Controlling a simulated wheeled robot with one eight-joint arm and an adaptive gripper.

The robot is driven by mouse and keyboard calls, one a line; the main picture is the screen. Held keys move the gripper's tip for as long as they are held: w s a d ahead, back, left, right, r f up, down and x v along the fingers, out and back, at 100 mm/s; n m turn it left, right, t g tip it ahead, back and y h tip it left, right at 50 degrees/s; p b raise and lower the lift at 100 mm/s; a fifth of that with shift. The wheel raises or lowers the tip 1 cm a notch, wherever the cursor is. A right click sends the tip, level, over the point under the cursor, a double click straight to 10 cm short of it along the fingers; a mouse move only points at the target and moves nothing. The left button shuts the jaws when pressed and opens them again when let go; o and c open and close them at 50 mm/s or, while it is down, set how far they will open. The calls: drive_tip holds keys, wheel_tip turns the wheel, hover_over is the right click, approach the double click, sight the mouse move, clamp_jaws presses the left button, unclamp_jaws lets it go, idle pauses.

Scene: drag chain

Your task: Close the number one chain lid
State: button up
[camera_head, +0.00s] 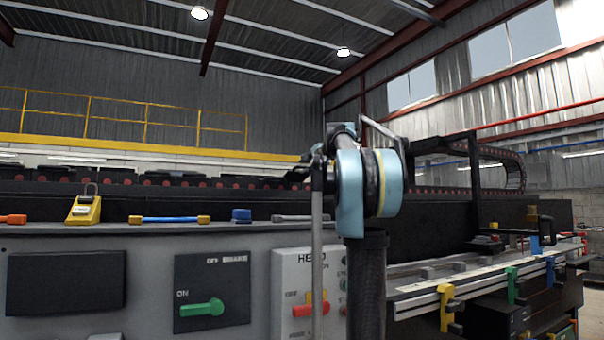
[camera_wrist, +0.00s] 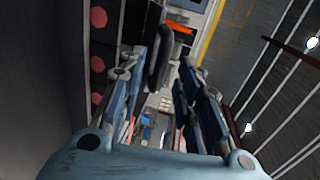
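The black drag chain (camera_head: 230,187) with red discs runs along the top of the machine. Several black chain lids (camera_head: 95,173) stand raised along its left part in the head view. No number shows, so I cannot tell which is number one. In the wrist view the chain's red discs (camera_wrist: 97,65) lie at the left. A dark upright lid-like piece (camera_wrist: 158,62) shows ahead, between my fingers or beyond them. My gripper (camera_wrist: 163,88) has its two fingers apart and nothing visibly held. In the head view my arm largely hides it; contact with a lid cannot be told.
A yellow padlock block (camera_head: 85,210), a blue-yellow tool (camera_head: 170,219) and a blue block (camera_head: 241,215) lie on the ledge. Below are a green switch (camera_head: 202,308) and a red switch (camera_head: 311,310). A rail with coloured clamps (camera_head: 447,305) stands at right.

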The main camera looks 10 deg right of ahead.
sight(304, 167)
drive_tip(key=shift+x, duration=2.15)
clamp_jaws()
